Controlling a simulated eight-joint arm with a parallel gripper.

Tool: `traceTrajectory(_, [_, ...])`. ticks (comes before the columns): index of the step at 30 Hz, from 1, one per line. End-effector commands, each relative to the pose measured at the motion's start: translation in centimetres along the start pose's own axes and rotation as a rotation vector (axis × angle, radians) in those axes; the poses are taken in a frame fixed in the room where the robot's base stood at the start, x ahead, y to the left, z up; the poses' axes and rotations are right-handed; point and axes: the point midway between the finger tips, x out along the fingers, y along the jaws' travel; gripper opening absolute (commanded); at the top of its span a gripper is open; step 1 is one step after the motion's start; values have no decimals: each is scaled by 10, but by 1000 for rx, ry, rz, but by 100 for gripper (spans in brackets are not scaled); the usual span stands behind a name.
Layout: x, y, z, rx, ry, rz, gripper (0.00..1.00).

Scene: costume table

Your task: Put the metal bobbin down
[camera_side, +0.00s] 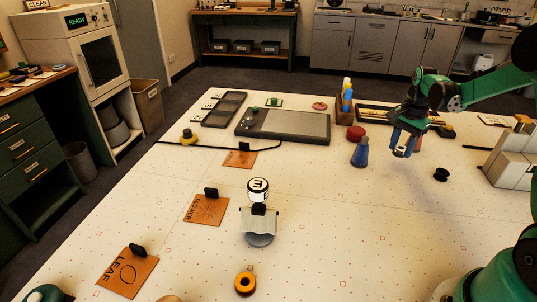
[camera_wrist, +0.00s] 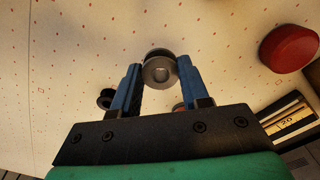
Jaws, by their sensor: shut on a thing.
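My gripper (camera_side: 404,146) hangs above the right part of the white table (camera_side: 330,215). Its blue fingers also show in the wrist view (camera_wrist: 160,82), shut on the metal bobbin (camera_wrist: 160,72). The bobbin is a grey spool with a round flange and a hole in its middle. It sits between the fingertips. In the side view the bobbin (camera_side: 400,153) is small and partly hidden by the fingers. Whether it touches the table cannot be told for sure; it looks held above it.
Leather cards, including one marked LEAF (camera_side: 127,272), lie left.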

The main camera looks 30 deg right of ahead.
Motion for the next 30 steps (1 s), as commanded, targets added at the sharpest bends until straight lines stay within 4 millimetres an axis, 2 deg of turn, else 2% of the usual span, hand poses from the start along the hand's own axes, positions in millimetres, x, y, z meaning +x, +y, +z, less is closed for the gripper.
traceTrajectory(6, [30, 0, 0, 0, 0, 0, 0])
traceTrajectory(9, [39, 0, 0, 0, 0, 0, 0])
traceTrajectory(20, [42, 0, 0, 0, 0, 0, 0])
traceTrajectory(21, [42, 0, 0, 0, 0, 0, 48])
traceTrajectory(23, [42, 0, 0, 0, 0, 0, 66])
traceTrajectory(24, [42, 0, 0, 0, 0, 0, 72])
traceTrajectory(30, [42, 0, 0, 0, 0, 0, 72])
